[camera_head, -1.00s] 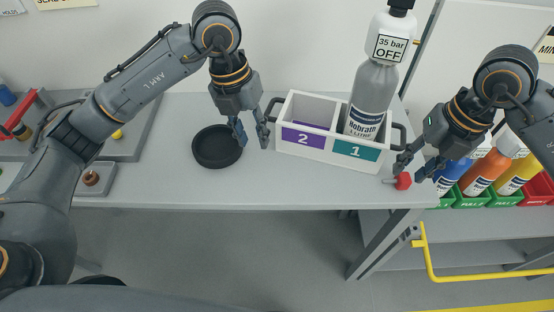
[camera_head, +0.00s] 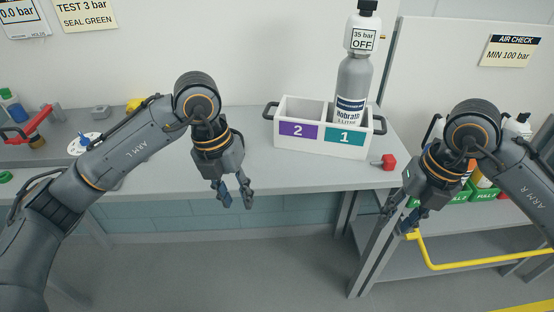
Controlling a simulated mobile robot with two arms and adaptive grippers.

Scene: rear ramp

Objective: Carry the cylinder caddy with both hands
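The white cylinder caddy (camera_head: 284,141) stands on the grey bench, with a purple "2" label, a teal "1" label and a dark handle at each end. A grey cylinder (camera_head: 354,78) with a white "35 bar OFF" tag stands upright in compartment 1. Compartment 2 shows no cylinder. My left gripper (camera_head: 236,202) is open and empty, in front of the bench edge, left of and lower in the picture than the caddy. My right gripper (camera_head: 400,222) is empty with its fingers apart, to the right of and below the caddy. Neither gripper touches the handles.
A red knob (camera_head: 387,162) lies on the bench right of the caddy. A yellow rail (camera_head: 470,262) and green bins (camera_head: 486,195) are at the right. A red-handled tool (camera_head: 30,125) is at the far left. The bench (camera_head: 300,173) front is clear.

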